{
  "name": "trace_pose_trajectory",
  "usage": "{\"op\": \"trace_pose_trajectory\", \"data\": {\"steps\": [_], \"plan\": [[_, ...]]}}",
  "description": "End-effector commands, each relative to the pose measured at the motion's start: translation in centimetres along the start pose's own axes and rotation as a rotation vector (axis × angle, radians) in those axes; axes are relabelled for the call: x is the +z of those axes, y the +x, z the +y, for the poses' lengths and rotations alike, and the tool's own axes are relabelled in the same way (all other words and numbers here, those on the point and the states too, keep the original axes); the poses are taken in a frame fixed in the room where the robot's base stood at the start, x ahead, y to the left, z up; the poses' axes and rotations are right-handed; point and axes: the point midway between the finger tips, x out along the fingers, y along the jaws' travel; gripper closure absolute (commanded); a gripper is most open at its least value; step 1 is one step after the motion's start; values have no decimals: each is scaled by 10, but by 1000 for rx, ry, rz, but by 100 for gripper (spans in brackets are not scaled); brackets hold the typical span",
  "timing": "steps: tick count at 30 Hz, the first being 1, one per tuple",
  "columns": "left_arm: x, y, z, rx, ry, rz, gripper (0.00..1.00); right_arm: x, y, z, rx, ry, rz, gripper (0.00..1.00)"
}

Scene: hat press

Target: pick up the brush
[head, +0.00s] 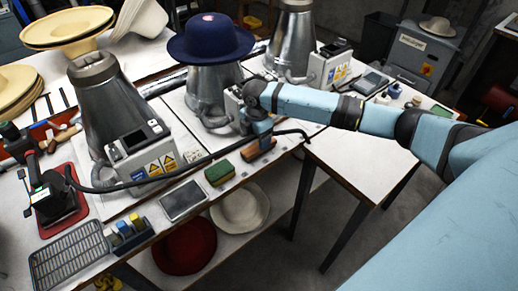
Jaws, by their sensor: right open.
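A brown wooden block that looks like the brush (258,151) lies near the front edge of the white workbench (170,215), right of the green sponge-like block (219,173). My right gripper (262,134) is open and points down just above and behind it. The gripper partly hides its top, and I cannot tell whether the fingers touch it. My left gripper is not in view.
Metal hat forms with control boxes stand behind, one with a blue hat (211,38). A black hose (190,165) crosses the bench near my right gripper. A black steam iron (55,197) sits at the left. A dark tablet (184,201) lies near the front edge.

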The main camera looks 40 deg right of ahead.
Motion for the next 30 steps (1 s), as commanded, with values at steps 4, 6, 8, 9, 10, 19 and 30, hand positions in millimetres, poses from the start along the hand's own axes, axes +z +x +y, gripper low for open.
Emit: {"op": "trace_pose_trajectory", "data": {"steps": [4,6,8,9,10,19,30], "plan": [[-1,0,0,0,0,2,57,1,10,0,0,1,0,28],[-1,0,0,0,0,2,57,2,20,0,-2,1,-1,28],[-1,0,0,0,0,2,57,3,29,1,-1,2,0,28],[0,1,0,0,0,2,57,3,36,1,-2,1,-1,28],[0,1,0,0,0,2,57,3,40,1,-2,1,-1,28],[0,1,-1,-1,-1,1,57,3,52,1,1,0,0,28],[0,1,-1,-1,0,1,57,3,52,1,2,0,0,83]]}}
